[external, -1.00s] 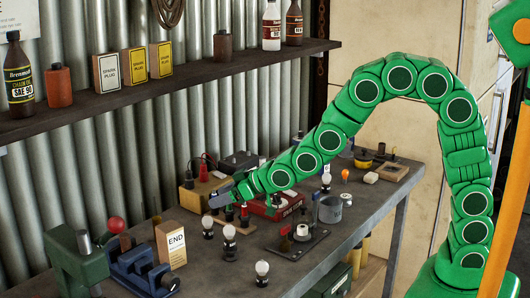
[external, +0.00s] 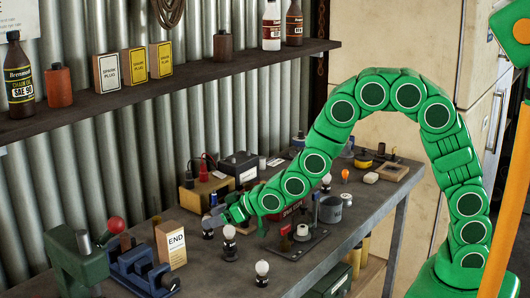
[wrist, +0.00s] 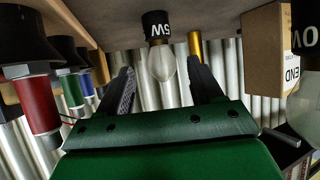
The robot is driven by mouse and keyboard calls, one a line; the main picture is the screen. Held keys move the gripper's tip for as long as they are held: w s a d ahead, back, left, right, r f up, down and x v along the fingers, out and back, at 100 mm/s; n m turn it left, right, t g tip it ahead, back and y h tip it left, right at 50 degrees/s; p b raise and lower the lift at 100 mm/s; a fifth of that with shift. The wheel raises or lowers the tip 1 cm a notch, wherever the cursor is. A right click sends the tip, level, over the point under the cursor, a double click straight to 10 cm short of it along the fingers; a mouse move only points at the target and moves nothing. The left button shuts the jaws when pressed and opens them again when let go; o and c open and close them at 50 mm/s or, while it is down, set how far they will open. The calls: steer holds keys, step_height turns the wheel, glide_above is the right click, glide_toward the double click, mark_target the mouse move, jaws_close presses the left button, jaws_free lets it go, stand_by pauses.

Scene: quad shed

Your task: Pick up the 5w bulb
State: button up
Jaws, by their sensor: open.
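The 5w bulb (wrist: 160,62) has a clear globe and a black base marked 5W, and it appears inverted in the wrist view. It lies between the two spread fingers of my gripper (wrist: 160,78), with a visible gap on each side. In the external view a bulb on a black base (external: 208,228), apparently the same one, stands on the bench just beyond my gripper (external: 214,215). My gripper is open and empty, low over the bench. Whether the bulb is fully between the fingertips or just beyond them is unclear.
Another bulb marked 0W (wrist: 306,38) is cut off at the wrist view's right edge, near the END box (wrist: 268,48). Red, green and blue parts (wrist: 38,103) stand at left. A blue vise (external: 140,272) and front bulb (external: 262,268) are on the bench.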

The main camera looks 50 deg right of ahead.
steer(key=shift+x, duration=2.5)
steer(key=shift+s+a+f, duration=0.1)
steer(key=c, duration=1.1)
